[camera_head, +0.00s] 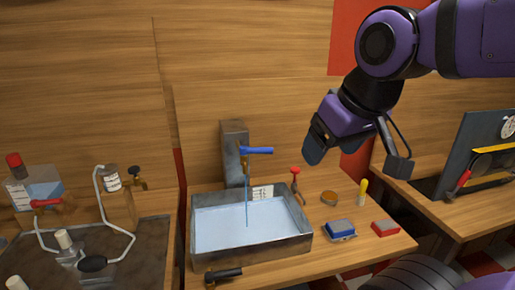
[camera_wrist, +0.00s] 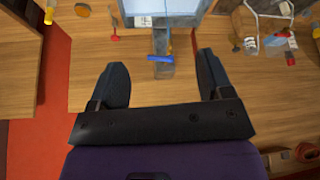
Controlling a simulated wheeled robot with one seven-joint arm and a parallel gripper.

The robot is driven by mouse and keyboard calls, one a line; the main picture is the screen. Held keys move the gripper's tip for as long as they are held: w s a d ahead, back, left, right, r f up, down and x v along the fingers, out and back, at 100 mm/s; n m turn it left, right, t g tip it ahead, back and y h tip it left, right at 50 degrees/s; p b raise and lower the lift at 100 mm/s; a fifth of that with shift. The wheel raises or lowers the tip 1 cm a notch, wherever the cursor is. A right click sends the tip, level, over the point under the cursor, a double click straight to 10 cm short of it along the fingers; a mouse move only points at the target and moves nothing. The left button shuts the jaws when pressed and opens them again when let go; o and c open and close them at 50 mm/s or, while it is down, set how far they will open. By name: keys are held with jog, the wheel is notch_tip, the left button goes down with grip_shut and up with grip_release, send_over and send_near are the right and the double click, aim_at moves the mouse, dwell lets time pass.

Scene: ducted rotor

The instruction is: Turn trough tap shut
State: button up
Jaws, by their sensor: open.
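The trough tap (camera_head: 256,150) has a blue lever handle and sits on a grey metal post (camera_head: 234,140) at the back of the metal trough (camera_head: 300,247). A thin blue stream runs from it down into the water in the trough. In the wrist view the blue handle (camera_wrist: 160,59) lies crosswise, between the directions of my two fingers and apart from them. My gripper (camera_head: 356,157) is open and empty, above and to the right of the tap in the head view. Its two dark fingers are spread wide in the wrist view (camera_wrist: 162,68).
A red-handled tool (camera_head: 297,183), a blue box (camera_head: 341,230), a red box (camera_head: 385,228) and a yellow-handled item (camera_head: 362,192) stand right of the trough. A black-handled valve (camera_head: 223,274) is in front. A left bench holds bottles and tubing (camera_head: 123,237).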

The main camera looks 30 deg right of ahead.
jog(key=shift+w+r, duration=0.15)
jog(key=shift+w, duration=0.25)
jog(key=c, duration=0.3)
jog(key=w+n, duration=0.1)
jog(key=w, duration=0.1)
jog(key=w+r+n, duration=0.1)
jog(key=w, duration=0.2)
jog(key=w+d+n+g, duration=0.1)
jog(key=w, duration=0.2)
jog(key=shift+w+r+h, duration=0.15)
jog(key=shift+r+h, duration=0.1)
jog(key=shift+h, duration=0.05)
jog(key=shift+c, duration=0.4)
jog(key=n+g, duration=0.2)
jog(key=n, duration=0.7)
send_near(258, 150)
jog(key=d+f, duration=0.1)
jog(key=f, duration=0.2)
jog(key=w+f, duration=0.1)
jog(key=f, duration=0.2)
jog(key=d+f, duration=0.1)
jog(key=f, duration=0.1)
jog(key=shift+w+d+f, duration=0.2)
jog(key=shift+d+f, duration=0.15)
jog(key=shift+f, duration=0.05)
grip_shut()
